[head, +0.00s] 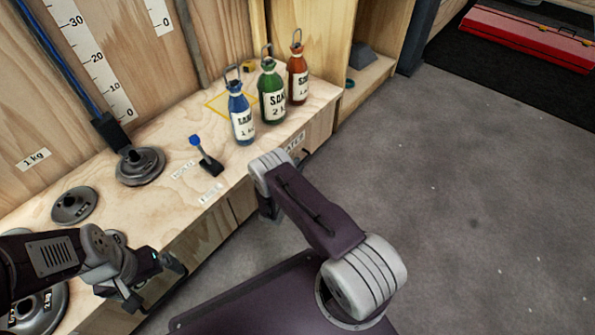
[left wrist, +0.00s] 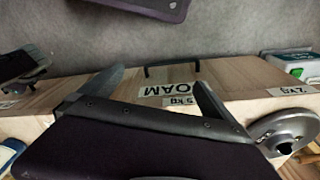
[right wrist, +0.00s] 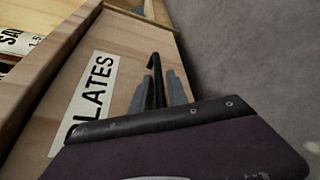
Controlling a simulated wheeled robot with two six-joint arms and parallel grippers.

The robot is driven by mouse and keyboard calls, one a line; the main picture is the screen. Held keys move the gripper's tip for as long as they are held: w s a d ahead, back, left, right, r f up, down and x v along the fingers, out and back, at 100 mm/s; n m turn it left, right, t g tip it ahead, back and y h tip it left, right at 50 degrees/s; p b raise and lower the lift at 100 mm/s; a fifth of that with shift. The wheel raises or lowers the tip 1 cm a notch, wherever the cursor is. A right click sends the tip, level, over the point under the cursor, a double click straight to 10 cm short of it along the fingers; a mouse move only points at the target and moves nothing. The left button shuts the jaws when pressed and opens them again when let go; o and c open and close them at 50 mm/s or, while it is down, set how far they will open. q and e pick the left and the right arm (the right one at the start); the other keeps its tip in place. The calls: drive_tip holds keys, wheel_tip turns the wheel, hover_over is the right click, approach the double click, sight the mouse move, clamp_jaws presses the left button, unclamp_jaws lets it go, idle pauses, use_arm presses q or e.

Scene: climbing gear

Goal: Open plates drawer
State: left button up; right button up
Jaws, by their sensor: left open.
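The plates drawer front (right wrist: 115,75) fills the left half of the right wrist view, with its white PLATES label (right wrist: 88,100). The label's end also shows in the head view (head: 294,142), on the bench front below the bottles. My right gripper (right wrist: 160,90) has its fingers close together on both sides of the dark drawer handle (right wrist: 154,66). In the head view my right arm hides most of that gripper. I see no clear gap around the drawer. My left gripper (head: 155,288) is open and empty above the bench's near edge; its spread fingers show in the left wrist view (left wrist: 152,90).
Blue (head: 241,115), green (head: 271,92) and orange (head: 298,75) bottles stand on the bench top. Round grey weights (head: 140,166) lie further left. A FOAM label (left wrist: 172,88) and dark handle (left wrist: 170,66) lie beyond my left gripper. The floor (head: 470,190) at right is clear.

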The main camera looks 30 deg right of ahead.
clamp_jaws()
idle(1.5)
